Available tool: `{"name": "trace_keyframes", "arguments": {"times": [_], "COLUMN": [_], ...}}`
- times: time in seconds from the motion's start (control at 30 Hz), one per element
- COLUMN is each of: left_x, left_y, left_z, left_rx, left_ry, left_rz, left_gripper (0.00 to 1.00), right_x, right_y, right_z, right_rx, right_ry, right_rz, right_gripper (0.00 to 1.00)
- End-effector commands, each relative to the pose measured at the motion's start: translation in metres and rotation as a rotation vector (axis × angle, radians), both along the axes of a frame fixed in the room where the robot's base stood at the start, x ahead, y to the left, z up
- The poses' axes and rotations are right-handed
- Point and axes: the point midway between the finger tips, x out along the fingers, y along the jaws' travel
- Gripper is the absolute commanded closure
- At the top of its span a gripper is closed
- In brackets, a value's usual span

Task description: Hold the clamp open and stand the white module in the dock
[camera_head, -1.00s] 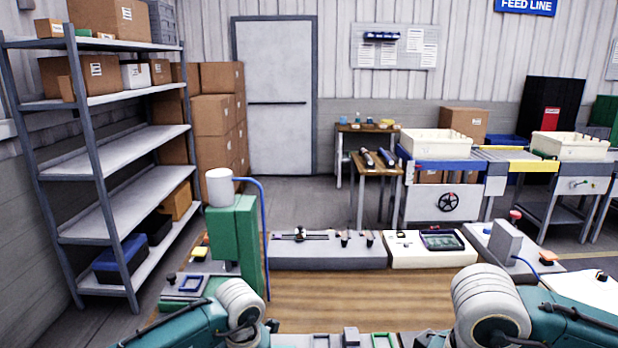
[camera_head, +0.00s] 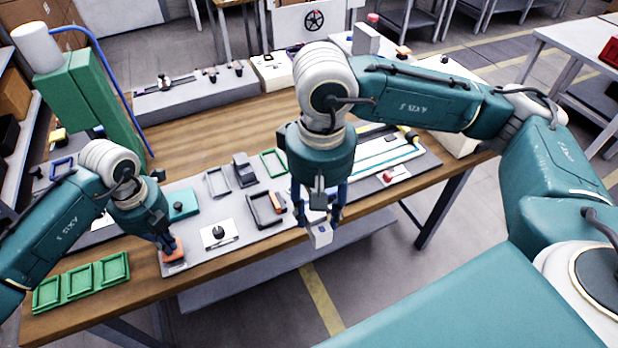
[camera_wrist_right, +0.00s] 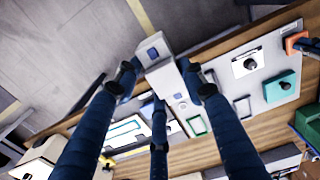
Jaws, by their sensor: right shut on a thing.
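My right gripper (camera_head: 318,212) is shut on the white module (camera_head: 321,236), a small pale block with a blue square. In the right wrist view the module (camera_wrist_right: 158,50) sits between the fingertips, over the table's front edge, apart from the fixtures. My left gripper (camera_head: 168,244) is down at an orange part (camera_head: 173,254) at the mat's front left corner, which may be the clamp; its fingers hide whether they close on it. A dark open frame (camera_head: 267,209) with a red part lies left of the module. I cannot tell which fixture is the dock.
A white plate with a black knob (camera_head: 219,234) and a teal block (camera_head: 184,204) lie between my grippers. Green trays (camera_head: 82,282) lie at the front left. A green column (camera_head: 100,105) stands at the back left. Bare wood (camera_head: 185,140) lies behind the mat.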

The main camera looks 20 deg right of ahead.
Motion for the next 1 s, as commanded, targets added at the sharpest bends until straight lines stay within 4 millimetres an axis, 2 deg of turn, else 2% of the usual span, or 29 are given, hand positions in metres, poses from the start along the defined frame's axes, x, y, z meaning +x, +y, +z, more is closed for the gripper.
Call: {"name": "trace_keyframes", "arguments": {"times": [0.3,0.5,0.7,1.0], "left_x": [-0.002,-0.001,-0.001,-0.001], "left_y": [0.0,0.0,0.0,0.001], "left_z": [-0.002,-0.002,-0.002,-0.002], "left_rx": [0.001,0.001,0.001,0.002], "left_ry": [0.005,0.004,0.003,0.002], "left_rz": [-0.001,0.0,0.0,0.0], "left_gripper": [1.0,1.0,1.0,1.0], "right_x": [0.104,0.155,0.177,0.18], "right_y": [0.04,0.051,0.054,0.054], "right_z": [-0.035,-0.061,-0.074,-0.088], "right_rx": [0.004,0.005,0.006,0.008], "right_ry": [0.001,-0.001,-0.002,-0.001], "right_rz": [-0.009,-0.005,0.0,0.002], "right_gripper": [0.9,0.9,0.9,0.9]}}
